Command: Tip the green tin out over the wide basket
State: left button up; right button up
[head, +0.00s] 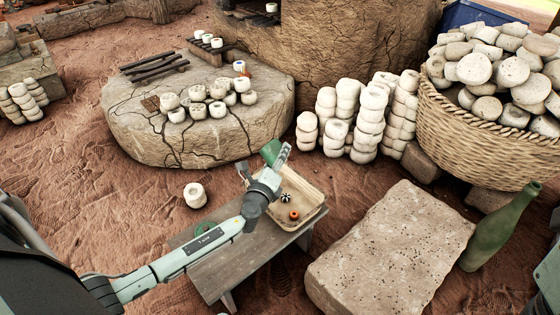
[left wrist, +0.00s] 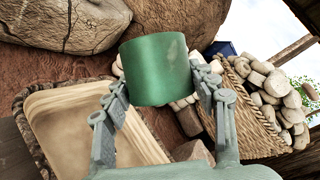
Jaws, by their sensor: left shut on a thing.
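My left gripper (head: 264,162) is shut on the green tin (head: 270,152), held above the far left part of a wide, shallow tan basket (head: 312,189) on a low bench. The left wrist view shows the tin (left wrist: 157,70) between the two fingers (left wrist: 160,100), its plain side toward the camera. The tin's mouth is hidden, and I cannot tell its exact tilt. A black-and-white ball (head: 286,197) and a small orange-red object (head: 294,215) lie in the basket. My right gripper is not in view.
The grey wooden bench (head: 225,275) bears a green round item (head: 202,228). A stone slab (head: 390,250) and green bottle (head: 498,230) stand right. A large wicker basket (head: 470,140) of pale pieces is behind. A round stone table (head: 200,135) stands at back left.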

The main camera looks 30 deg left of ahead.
pick_arm(q)
jog(key=a+n+g+y, duration=0.1)
jog(key=n, duration=0.1)
jog(key=a+n+g+y+b, duration=0.1)
jog(key=a+n, duration=0.1)
jog(key=w+a+n+g+y+b, duration=0.1)
jog(key=a+n, duration=0.1)
jog(key=shift+f+n, duration=0.2)
jog(key=shift+n, duration=0.2)
jog(key=n+h+b, duration=0.1)
jog(key=n+h, duration=0.1)
jog(key=n, duration=0.3)
jog(key=d+n+h+b, duration=0.1)
jog(key=n+h+b, duration=0.1)
jog(key=n, duration=0.3)
jog(key=d+n+h+b, duration=0.1)
jog(key=n+h, duration=0.2)
jog(key=n, duration=0.2)
jog(key=shift+d+r, duration=0.1)
jog(key=shift+d, duration=0.1)
jog(key=shift+r, duration=0.25)
jog(key=shift+s+r, duration=0.1)
jog(key=shift+d, duration=0.1)
